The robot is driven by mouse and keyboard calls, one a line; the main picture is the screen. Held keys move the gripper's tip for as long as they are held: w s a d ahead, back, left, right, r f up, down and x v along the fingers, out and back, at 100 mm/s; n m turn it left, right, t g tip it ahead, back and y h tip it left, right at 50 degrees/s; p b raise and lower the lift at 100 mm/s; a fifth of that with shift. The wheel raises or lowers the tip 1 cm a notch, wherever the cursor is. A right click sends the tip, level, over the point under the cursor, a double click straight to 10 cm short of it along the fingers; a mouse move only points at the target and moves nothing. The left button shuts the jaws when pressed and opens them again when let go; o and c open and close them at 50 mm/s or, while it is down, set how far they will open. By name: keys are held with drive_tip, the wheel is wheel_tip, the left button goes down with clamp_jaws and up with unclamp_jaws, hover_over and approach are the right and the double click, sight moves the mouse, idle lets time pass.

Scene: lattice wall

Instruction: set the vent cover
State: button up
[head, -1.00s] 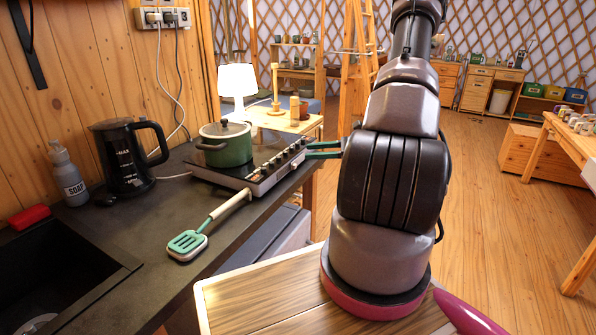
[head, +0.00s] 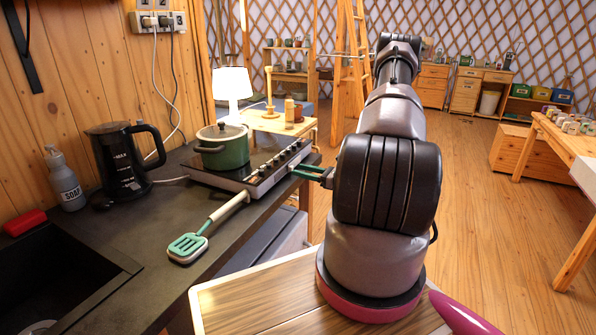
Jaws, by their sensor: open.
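I see no vent cover and no vent opening that I can make out in the head view. My gripper (head: 304,171) shows only in part, as two thin green fingers with a gap between them. They stick out to the left from behind my arm, near the right edge of the hob, and look open and empty. The rest of the gripper is hidden behind my arm.
The dark counter at left holds a hob (head: 258,175), a green pot (head: 222,150), a slotted spatula (head: 188,247), a kettle (head: 120,165) and a soap bottle (head: 65,182). A lamp (head: 232,88) stands behind. Open wooden floor (head: 465,220) lies to the right.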

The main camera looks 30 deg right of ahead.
drive_tip(key=shift+x, duration=1)
drive_tip(key=shift+c, duration=0.3)
clamp_jaws()
idle(0.5)
